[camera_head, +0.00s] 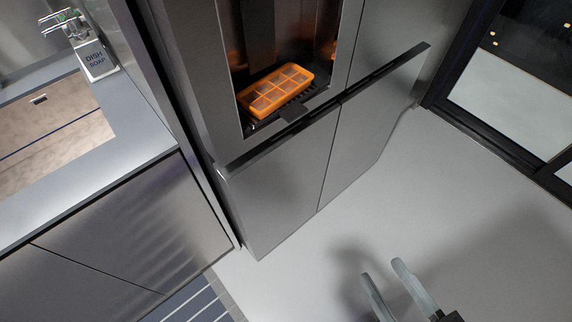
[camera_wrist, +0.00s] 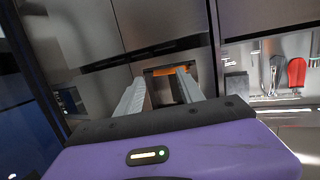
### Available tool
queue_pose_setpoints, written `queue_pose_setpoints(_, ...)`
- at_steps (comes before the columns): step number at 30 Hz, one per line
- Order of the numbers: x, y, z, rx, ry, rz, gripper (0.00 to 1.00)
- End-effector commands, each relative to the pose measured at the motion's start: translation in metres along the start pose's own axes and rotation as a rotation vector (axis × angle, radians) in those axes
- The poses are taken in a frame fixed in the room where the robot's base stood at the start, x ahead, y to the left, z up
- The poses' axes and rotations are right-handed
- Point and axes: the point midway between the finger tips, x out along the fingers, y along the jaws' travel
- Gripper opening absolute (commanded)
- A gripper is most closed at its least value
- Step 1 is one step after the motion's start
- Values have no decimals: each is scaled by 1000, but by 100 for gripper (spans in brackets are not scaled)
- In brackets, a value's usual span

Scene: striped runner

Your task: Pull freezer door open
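The steel refrigerator has two lower door panels in the head view, a left one (camera_head: 280,195) and a right one (camera_head: 365,135), split by a thin vertical seam. A dark slanted groove runs along their top edges. Both panels look closed. Which panel is the freezer door cannot be told. My gripper (camera_head: 382,270) is at the bottom of the head view, over the pale floor, open, empty and apart from the doors. In the wrist view my gripper (camera_wrist: 160,79) has its two fingers spread, pointing toward the refrigerator front (camera_wrist: 150,20).
An orange tray (camera_head: 275,90) sits in the dispenser niche above the lower doors. A counter (camera_head: 110,170) with a sink and a dish soap dispenser (camera_head: 95,58) stands left. A black-framed glass panel (camera_head: 520,80) is at right. The floor (camera_head: 470,200) before the refrigerator is clear.

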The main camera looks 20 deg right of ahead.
Motion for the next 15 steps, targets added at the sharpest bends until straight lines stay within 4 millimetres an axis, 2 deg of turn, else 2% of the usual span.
queue_pose_setpoints(1, 14, 4, -6, 6, 41, 15, 57)
queue_pose_setpoints(6, 67, 22, -7, 100, 125, 69, 90)
queue_pose_setpoints(8, 88, 29, -4, 127, 138, 86, 100)
queue_pose_setpoints(15, 177, 54, 9, 202, 144, 112, 100)
